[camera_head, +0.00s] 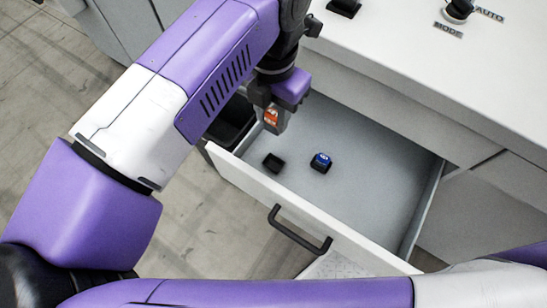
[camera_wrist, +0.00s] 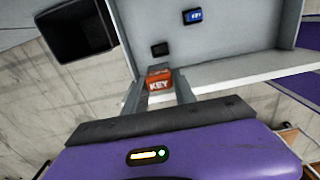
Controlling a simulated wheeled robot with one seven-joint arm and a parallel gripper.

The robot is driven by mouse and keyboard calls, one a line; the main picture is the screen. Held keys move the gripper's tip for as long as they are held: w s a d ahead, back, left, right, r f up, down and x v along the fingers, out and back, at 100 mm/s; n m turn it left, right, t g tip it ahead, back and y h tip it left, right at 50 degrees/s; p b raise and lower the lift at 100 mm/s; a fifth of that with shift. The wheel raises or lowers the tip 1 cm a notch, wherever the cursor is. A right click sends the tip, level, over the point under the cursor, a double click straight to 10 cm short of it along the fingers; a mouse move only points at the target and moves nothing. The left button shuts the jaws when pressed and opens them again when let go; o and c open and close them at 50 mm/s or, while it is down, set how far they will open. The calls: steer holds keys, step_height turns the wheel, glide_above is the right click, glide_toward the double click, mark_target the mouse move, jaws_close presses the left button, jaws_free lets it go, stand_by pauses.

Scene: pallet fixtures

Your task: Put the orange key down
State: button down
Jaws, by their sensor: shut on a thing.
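The orange key (camera_head: 271,117) is a small block held between the fingers of my gripper (camera_head: 272,122), above the left end of the open drawer (camera_head: 237,178). In the wrist view the orange key (camera_wrist: 159,82) shows the word KEY, and my gripper (camera_wrist: 160,92) is shut on it. The drawer's floor shows below and beyond the key in the wrist view. I cannot tell the exact height of the key above the drawer.
A blue key (camera_head: 320,162) and a small black block (camera_head: 274,162) lie in the drawer. The drawer's right side is bare. A dark bin (camera_head: 232,122) stands left of the drawer. A white counter (camera_head: 420,50) with a MODE/AUTO knob (camera_head: 458,10) is above.

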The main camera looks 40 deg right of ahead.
step_height(320, 180, down, 20)
steer(key=b, duration=0.8)
steer(key=shift+r, duration=0.15)
steer(key=shift+b, duration=0.4)
steer(key=c, duration=1)
jaws_free()
step_height(320, 180, up, 12)
steer(key=shift+r+p, duration=0.1)
steer(key=shift+p, duration=0.35)
